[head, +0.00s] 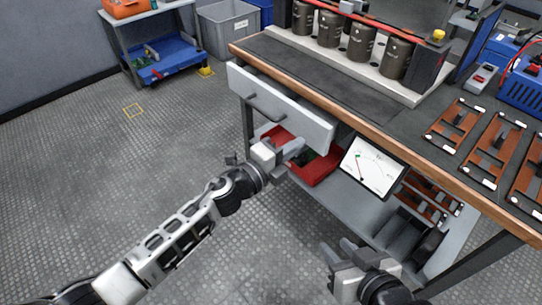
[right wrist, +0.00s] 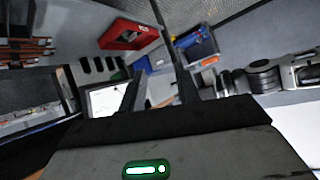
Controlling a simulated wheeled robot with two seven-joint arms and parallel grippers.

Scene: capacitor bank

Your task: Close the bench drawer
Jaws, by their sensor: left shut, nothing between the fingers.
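The bench drawer (head: 295,116) has a pale front panel with a dark bar handle (head: 266,109). It sits under the left part of the bench top, and its front stands out a little from the bench edge. My left gripper (head: 296,149) is shut and empty, just below the drawer front's lower edge near its right end. I cannot tell whether it touches the panel. My right gripper (head: 338,248) is low at the front, apart from the drawer, with its fingers spread and nothing seen between them. Its fingers also show in the right wrist view (right wrist: 160,88).
A red bin (head: 318,170) and a tilted meter screen (head: 372,167) are on the shelf below the bench top (head: 330,75). Capacitors (head: 361,43) stand on top. A cart with a blue tray (head: 168,67) is at the back left. The floor left of the bench is clear.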

